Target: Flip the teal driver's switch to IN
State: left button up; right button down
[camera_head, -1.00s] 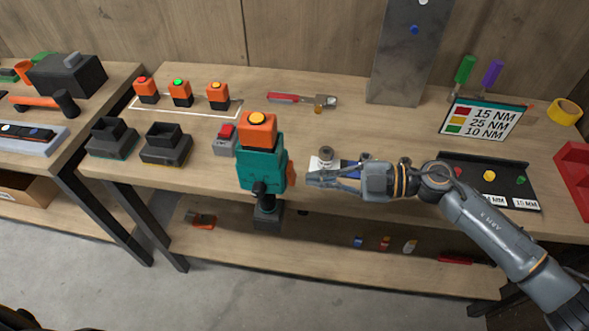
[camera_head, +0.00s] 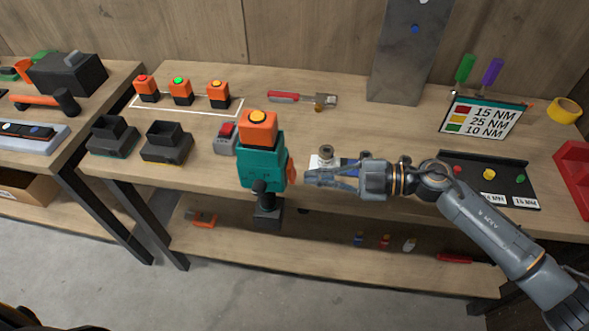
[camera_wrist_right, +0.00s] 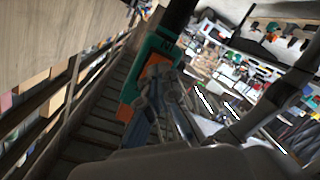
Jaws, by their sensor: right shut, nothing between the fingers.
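The teal driver (camera_head: 262,168) stands upright at the front edge of the workbench in the head view, with an orange battery (camera_head: 258,128) with a yellow top on it and a dark grip below. An orange part, seemingly its switch (camera_head: 291,171), sticks out on its right side. My right gripper (camera_head: 308,178) is shut and empty, its fingertips just right of the orange part; contact cannot be told. My left gripper is not in view.
Three orange batteries (camera_head: 181,92) stand in a white outline at the back left. Two dark chargers (camera_head: 165,145) and a grey box with a red top (camera_head: 226,138) are left of the driver. A torque chart (camera_head: 484,118) and a black tray (camera_head: 500,170) are at right.

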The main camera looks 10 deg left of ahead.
jog(key=shift+a, duration=0.15)
dwell(0.5)
jog(key=shift+a+f, duration=0.15)
jog(key=shift+a, duration=0.85)
dwell(0.4)
jog(key=d+r+p, duration=0.1)
jog(key=d, duration=0.6)
dwell(0.6)
dwell(0.3)
